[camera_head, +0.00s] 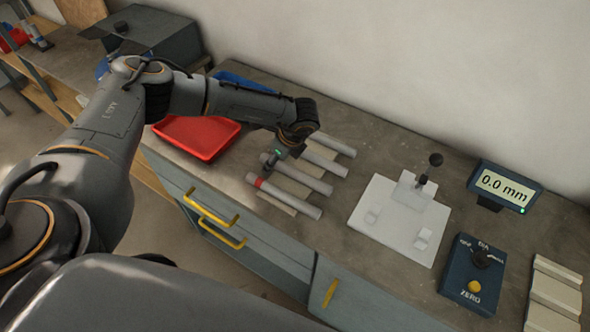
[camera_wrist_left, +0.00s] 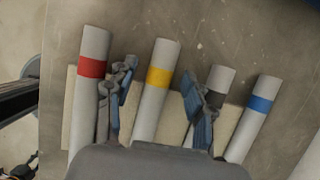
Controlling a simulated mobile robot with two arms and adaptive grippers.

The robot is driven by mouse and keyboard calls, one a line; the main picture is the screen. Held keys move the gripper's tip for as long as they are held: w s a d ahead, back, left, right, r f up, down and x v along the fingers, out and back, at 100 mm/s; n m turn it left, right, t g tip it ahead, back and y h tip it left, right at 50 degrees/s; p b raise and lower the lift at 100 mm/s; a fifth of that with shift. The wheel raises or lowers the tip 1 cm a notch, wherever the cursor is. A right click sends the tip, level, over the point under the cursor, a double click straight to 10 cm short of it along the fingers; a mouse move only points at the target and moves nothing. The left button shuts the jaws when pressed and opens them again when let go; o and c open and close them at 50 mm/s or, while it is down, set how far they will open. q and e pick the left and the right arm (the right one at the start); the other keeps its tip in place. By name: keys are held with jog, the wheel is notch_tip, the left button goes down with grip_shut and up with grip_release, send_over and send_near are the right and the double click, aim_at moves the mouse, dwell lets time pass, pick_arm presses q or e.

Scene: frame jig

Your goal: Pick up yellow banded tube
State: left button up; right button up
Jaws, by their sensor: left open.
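The yellow banded tube is a grey tube with a yellow band (camera_wrist_left: 158,88) near its upper end in the left wrist view. In the head view it appears to be the second tube from the front (camera_head: 308,182), its band hidden by my gripper. My left gripper (camera_wrist_left: 162,96) is open, with one finger on each side of the tube. I cannot tell whether the fingers touch it. In the head view the gripper (camera_head: 282,157) is over the left ends of the tubes.
A red banded tube (camera_head: 283,196) lies beside it; dark banded (camera_wrist_left: 216,88) and blue banded (camera_wrist_left: 259,105) tubes lie on the other side. A red tray (camera_head: 200,140) is left. A white jig plate (camera_head: 399,245), display (camera_head: 505,186) and ZERO box (camera_head: 473,276) are right.

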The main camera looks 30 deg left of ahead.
pick_arm(q)
jog(key=shift+f+b, duration=0.2)
jog(key=shift+b, duration=0.15)
dwell(0.4)
jog(key=shift+c, duration=0.2)
grip_shut()
